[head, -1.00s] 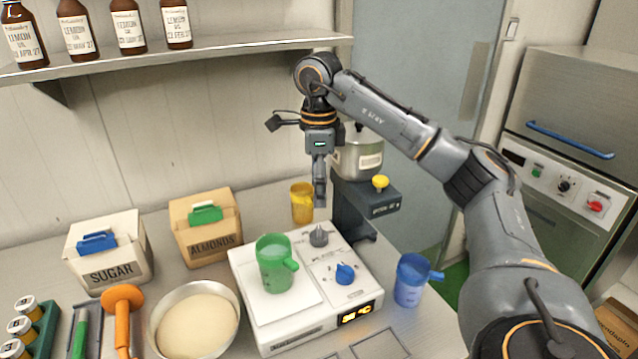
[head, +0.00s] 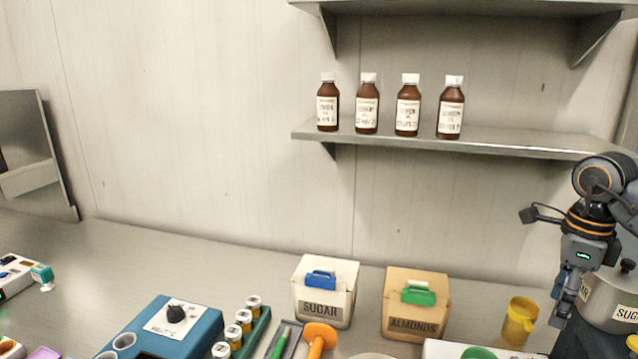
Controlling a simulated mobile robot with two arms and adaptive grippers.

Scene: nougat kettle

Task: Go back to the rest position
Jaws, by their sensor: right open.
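My right gripper (head: 566,305) hangs pointing down at the right edge of the head view. It is open and holds nothing that I can see. It is just right of the yellow cup (head: 519,321) and in front of the steel kettle (head: 612,300), which is cut by the right edge. Part of a green cup (head: 478,353) shows at the bottom edge. My left gripper is not in view.
A sugar box (head: 325,290) and an almonds box (head: 416,303) stand against the wall. Several brown bottles (head: 408,105) stand on a shelf (head: 520,141). A blue device (head: 165,330) and a rack of jars (head: 240,335) are lower left. The counter (head: 170,262) behind them is clear.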

